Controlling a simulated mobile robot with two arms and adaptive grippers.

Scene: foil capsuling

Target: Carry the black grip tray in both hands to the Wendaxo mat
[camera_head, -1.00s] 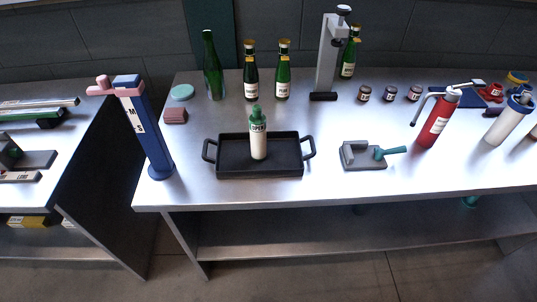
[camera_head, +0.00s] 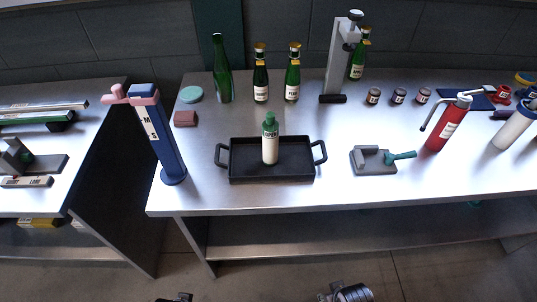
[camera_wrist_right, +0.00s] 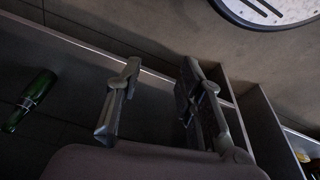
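The black grip tray (camera_head: 296,160) lies flat on the steel bench in the head view, with a raised rim and a loop handle at its left and right ends. A white bottle with a green top (camera_head: 270,142) stands upright in it. Parts of my arms show at the bottom edge of the head view, well short of the tray. My right gripper (camera_wrist_right: 157,100) shows in the right wrist view with its fingers apart and nothing between them. My left gripper's fingers cannot be made out. I cannot read the name Wendaxo on any mat.
A blue corking stand (camera_head: 165,140) is left of the tray, and a grey block with a teal handle (camera_head: 375,160) is right of it. Green bottles (camera_head: 261,78) stand behind. A dark blue mat (camera_head: 468,101) lies farther right, beyond a red extinguisher-like bottle (camera_head: 446,125).

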